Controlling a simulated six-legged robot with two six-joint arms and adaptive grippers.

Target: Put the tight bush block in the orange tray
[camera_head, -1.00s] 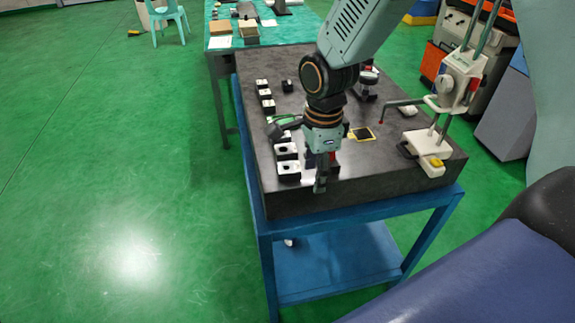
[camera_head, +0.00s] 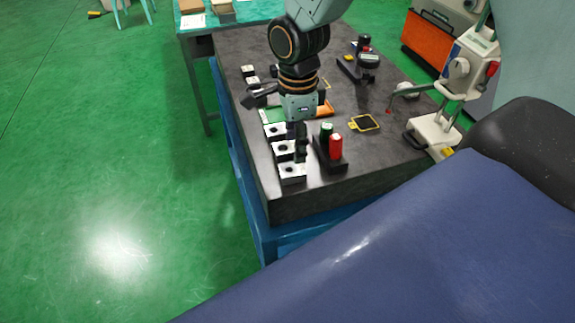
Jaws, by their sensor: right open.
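White blocks with dark round holes stand in a row along the left edge of the dark slab; the near ones are a front block (camera_head: 292,173), a middle block (camera_head: 284,150) and a rear block (camera_head: 275,131). I cannot tell which is the tight bush block. An orange tray (camera_head: 326,108) shows partly behind my right gripper (camera_head: 301,158), with a green tray (camera_head: 271,116) to its left. My right gripper is open and points down beside the middle block, partly covering its right side. I cannot tell whether it touches. My left gripper is out of view.
A black stand (camera_head: 330,158) with red and green cylinders is close to the right of the gripper. A yellow-framed plate (camera_head: 364,123) lies farther right. A white measuring stand (camera_head: 434,135) is at the right edge. The slab (camera_head: 385,158) is bare between them.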

